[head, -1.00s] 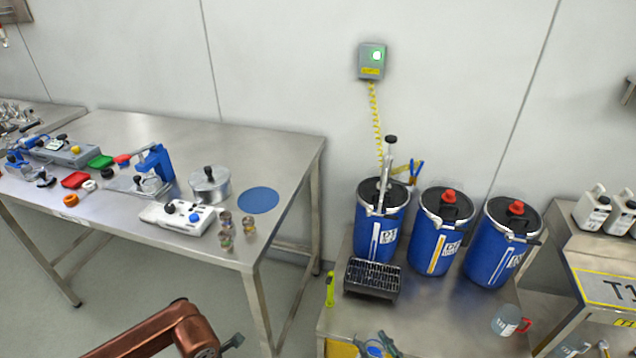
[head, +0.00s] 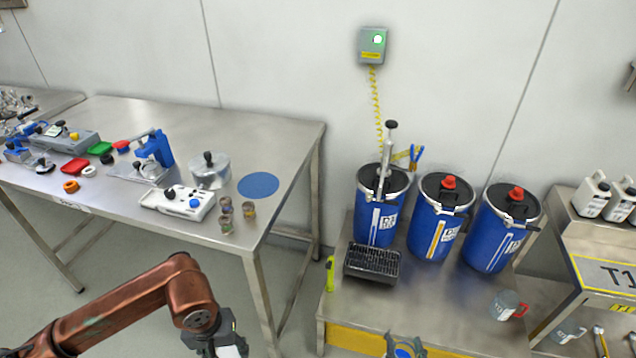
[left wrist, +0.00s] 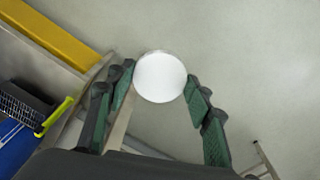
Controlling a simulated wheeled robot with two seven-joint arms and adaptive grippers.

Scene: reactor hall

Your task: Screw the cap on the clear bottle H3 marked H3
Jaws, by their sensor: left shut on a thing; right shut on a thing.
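My left gripper (head: 222,342) is at the bottom edge of the head view, with a pale thing (head: 234,351) partly showing at its fingers. In the left wrist view, its fingers (left wrist: 160,80) are shut on a white round thing (left wrist: 160,76), seen end-on over the floor. I cannot tell whether this is the bottle H3 or its cap. No H3 mark is legible.
A steel table (head: 120,215) with small devices and a blue disc (head: 258,185) stands left. A lower bench (head: 440,300) holds blue drums (head: 437,220), a black rack (head: 371,262) and a red-handled jug (head: 507,305). White jugs (head: 592,195) stand right. The floor gap between tables is open.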

